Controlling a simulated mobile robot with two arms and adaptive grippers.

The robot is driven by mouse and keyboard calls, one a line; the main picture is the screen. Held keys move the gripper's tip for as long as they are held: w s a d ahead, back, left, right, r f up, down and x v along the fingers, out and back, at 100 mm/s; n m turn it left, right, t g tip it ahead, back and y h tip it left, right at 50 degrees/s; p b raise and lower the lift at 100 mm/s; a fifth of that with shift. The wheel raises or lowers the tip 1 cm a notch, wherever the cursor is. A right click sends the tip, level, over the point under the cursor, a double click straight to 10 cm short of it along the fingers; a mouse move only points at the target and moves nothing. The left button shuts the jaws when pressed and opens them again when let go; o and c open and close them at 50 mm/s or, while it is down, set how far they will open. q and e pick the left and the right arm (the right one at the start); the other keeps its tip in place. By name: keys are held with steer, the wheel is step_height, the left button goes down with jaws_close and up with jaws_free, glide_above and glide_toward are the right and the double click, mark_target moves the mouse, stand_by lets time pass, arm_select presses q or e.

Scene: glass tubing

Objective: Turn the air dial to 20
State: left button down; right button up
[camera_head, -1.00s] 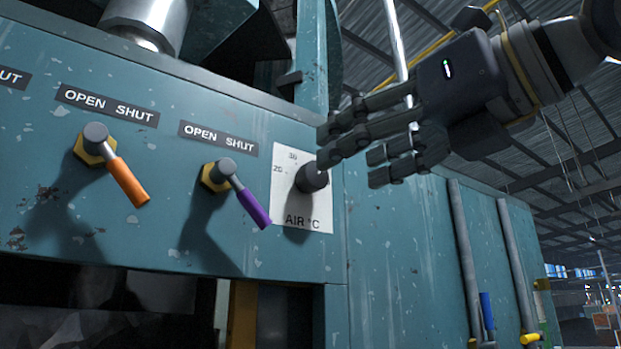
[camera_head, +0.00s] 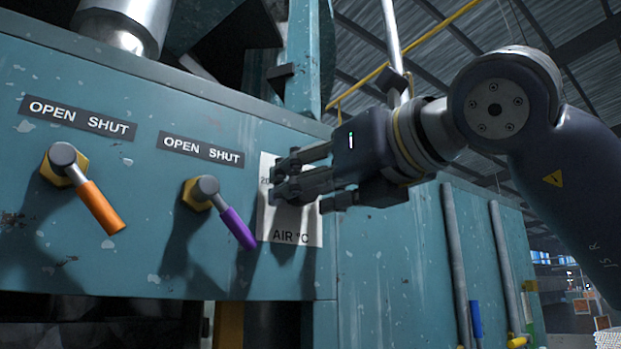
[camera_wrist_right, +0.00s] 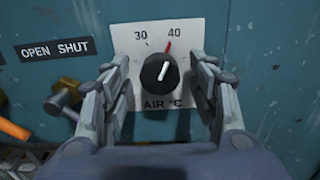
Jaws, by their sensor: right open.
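The air dial is a black round knob (camera_wrist_right: 160,73) on a white plate (camera_wrist_right: 190,35) marked AIR °C. In the right wrist view, 30 and 40 show at its top. A white line on the knob leans up and slightly right, and a red mark lies above it near 40. The 20 shows only partly in the head view, at the plate's left edge. My right gripper (camera_head: 280,178) is open, its fingers on both sides of the knob. I cannot tell whether they touch it. In the head view the fingers hide the knob. My left gripper is out of view.
Left of the dial, an orange lever (camera_head: 101,207) and a purple lever (camera_head: 238,228) stick out of the teal panel (camera_head: 100,262) under OPEN SHUT labels. The purple one is close to the plate. Grey vertical pipes (camera_head: 455,255) stand on the right.

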steer(key=c, duration=1.1)
steer(key=shift+o, duration=0.2)
steer(key=shift+n, duration=0.3)
steer(key=n+p, duration=0.3)
steer(key=n, duration=1.6)
steer(key=shift+w+d+r, duration=0.1)
steer(key=shift+n, duration=0.3)
